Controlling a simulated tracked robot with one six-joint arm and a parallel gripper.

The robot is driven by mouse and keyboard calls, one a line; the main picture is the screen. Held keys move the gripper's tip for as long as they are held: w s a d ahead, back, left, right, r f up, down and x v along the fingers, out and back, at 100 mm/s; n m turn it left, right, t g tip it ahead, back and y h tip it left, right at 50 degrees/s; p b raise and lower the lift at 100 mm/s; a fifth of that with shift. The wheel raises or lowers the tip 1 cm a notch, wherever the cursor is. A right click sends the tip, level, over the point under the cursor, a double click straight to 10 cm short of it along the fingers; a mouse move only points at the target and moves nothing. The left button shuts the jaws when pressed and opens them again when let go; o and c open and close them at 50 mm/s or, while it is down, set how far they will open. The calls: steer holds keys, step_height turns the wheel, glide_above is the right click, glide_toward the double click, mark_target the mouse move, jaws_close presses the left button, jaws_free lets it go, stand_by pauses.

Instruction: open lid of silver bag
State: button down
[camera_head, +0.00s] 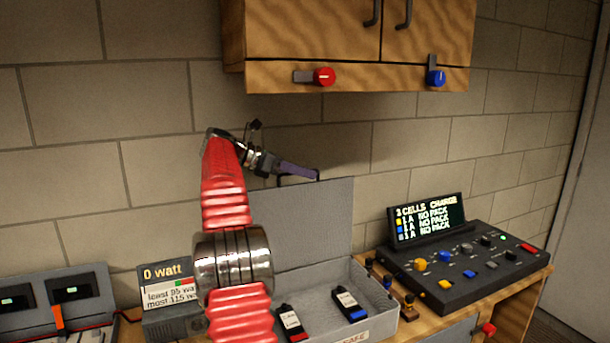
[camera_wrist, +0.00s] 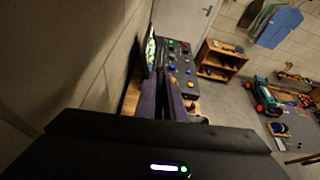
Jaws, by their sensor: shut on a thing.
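The silver bag (camera_head: 384,312) is a grey, open-topped box on the wooden bench. Its lid (camera_head: 318,232) stands about upright along the back edge against the wall, with a dark handle (camera_head: 284,181) on its top edge. My gripper (camera_head: 312,174) is at that handle and shut on it. In the wrist view my two purple fingers (camera_wrist: 166,100) point away from the camera, and the handle between them cannot be made out. Two small packs, one with a red end (camera_head: 291,322) and one with a blue end (camera_head: 349,303), lie inside the bag.
A charger console (camera_head: 465,262) with a screen and coloured knobs stands right of the bag. A watt meter (camera_head: 165,290) stands left. A wooden cabinet (camera_head: 350,45) with red and blue knobs hangs above. A teal car (camera_wrist: 265,98) shows off to the right in the wrist view.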

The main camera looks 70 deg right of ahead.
steer(key=shift+w+a+f, duration=0.1)
steer(key=shift+w+a, duration=0.05)
steer(key=shift+w, duration=0.1)
steer(key=c, duration=2.1)
jaws_free()
steer(key=shift+w, duration=0.1)
steer(key=shift+s, duration=0.2)
steer(key=v, duration=1.3)
steer(key=shift+w+a, duration=0.2)
steer(key=shift+w, duration=0.05)
steer(key=shift+r, duration=0.2)
